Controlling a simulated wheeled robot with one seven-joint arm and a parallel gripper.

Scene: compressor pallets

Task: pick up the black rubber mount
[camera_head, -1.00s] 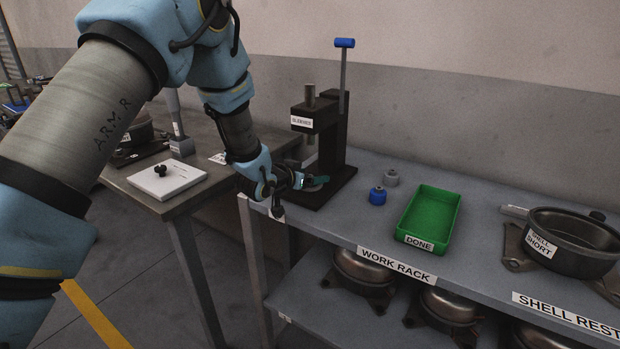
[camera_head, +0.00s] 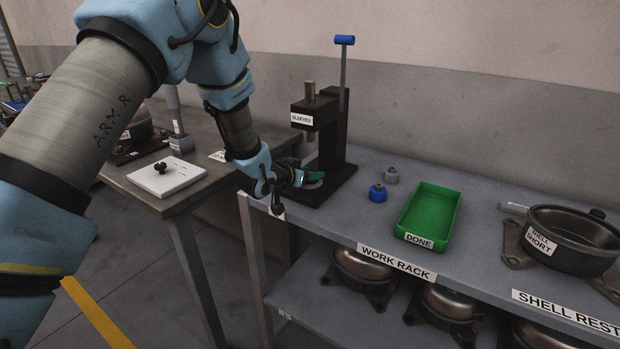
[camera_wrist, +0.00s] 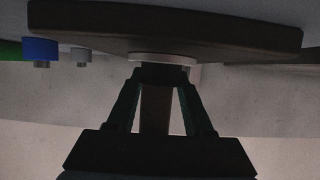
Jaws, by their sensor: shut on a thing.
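My gripper (camera_head: 314,178) is low at the base of the black press (camera_head: 332,160), at the left end of the work rack. In the wrist view, the green-dark fingers of my gripper (camera_wrist: 162,74) come together on a small dark piece, which I take as the black rubber mount (camera_wrist: 161,74). A pale round disc (camera_wrist: 162,58) shows right at the fingertips, against the press's dark base plate (camera_wrist: 230,40). In the head view my gripper hides the mount. I cannot tell whether the mount is lifted off the base.
A blue bushing (camera_head: 378,194) and a grey bushing (camera_head: 391,176) stand right of the press, beside the green DONE tray (camera_head: 455,215). A black shell (camera_head: 580,262) stands farther right. A white plate (camera_head: 180,181) with a small black part lies on the left table.

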